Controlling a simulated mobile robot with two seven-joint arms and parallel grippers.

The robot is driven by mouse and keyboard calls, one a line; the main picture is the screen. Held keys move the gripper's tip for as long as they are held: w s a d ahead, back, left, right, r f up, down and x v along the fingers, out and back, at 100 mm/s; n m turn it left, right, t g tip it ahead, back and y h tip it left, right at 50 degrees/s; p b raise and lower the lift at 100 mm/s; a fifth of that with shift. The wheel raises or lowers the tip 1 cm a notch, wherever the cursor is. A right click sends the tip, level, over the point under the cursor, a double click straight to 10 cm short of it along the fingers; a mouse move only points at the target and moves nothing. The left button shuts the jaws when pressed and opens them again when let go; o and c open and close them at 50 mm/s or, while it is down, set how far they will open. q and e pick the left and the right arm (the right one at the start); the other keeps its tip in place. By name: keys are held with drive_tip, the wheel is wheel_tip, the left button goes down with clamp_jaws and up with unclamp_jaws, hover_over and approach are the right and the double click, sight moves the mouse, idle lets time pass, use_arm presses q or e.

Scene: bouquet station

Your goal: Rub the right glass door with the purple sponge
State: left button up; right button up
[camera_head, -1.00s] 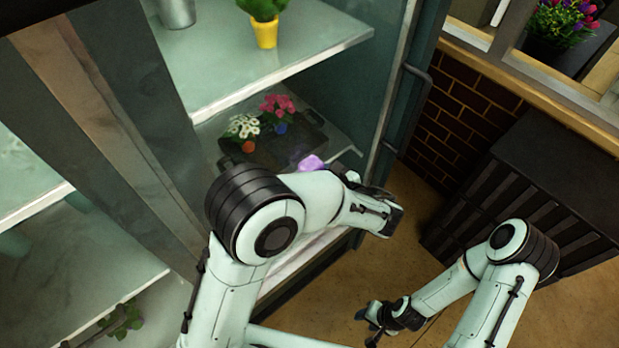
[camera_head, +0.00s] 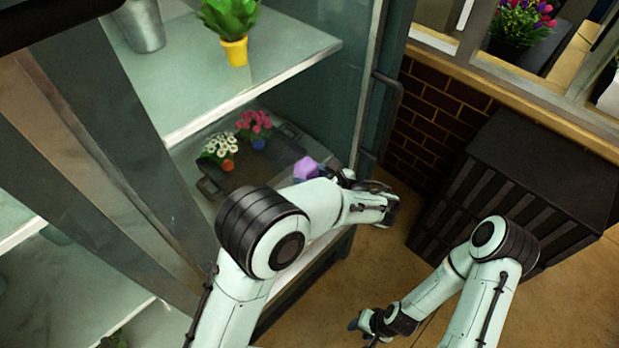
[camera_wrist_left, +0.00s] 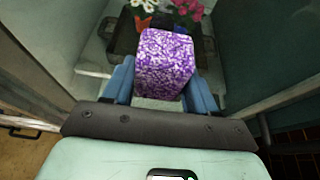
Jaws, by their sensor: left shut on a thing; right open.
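The purple sponge (camera_head: 306,168) is held in my left gripper (camera_head: 308,174), inside the cabinet opening beside the tray. In the left wrist view the speckled sponge (camera_wrist_left: 166,64) sits between the two blue fingers of the left gripper (camera_wrist_left: 162,84). The right glass door (camera_head: 335,95) stands to the right of the shelves, with a dark handle (camera_head: 396,98). The sponge appears apart from the glass. My left forearm hides most of the left gripper in the head view. My right gripper (camera_head: 362,326) is open and low over the floor.
A dark tray (camera_head: 210,188) with white and pink potted flowers is on the lower shelf, just beyond the sponge. A yellow pot (camera_head: 235,50) and a metal bucket (camera_head: 143,25) stand on the upper shelf (camera_head: 190,95). A dark slatted crate (camera_head: 540,165) is at right.

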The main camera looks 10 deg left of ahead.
use_arm(q)
drive_tip(key=shift+s+d, duration=0.95)
drive_tip(key=shift+d, duration=0.25)
drive_tip(key=shift+s+d, duration=0.9)
drive_tip(key=shift+d, duration=0.25)
drive_tip(key=shift+s+d, duration=0.95)
drive_tip(key=shift+d, duration=0.25)
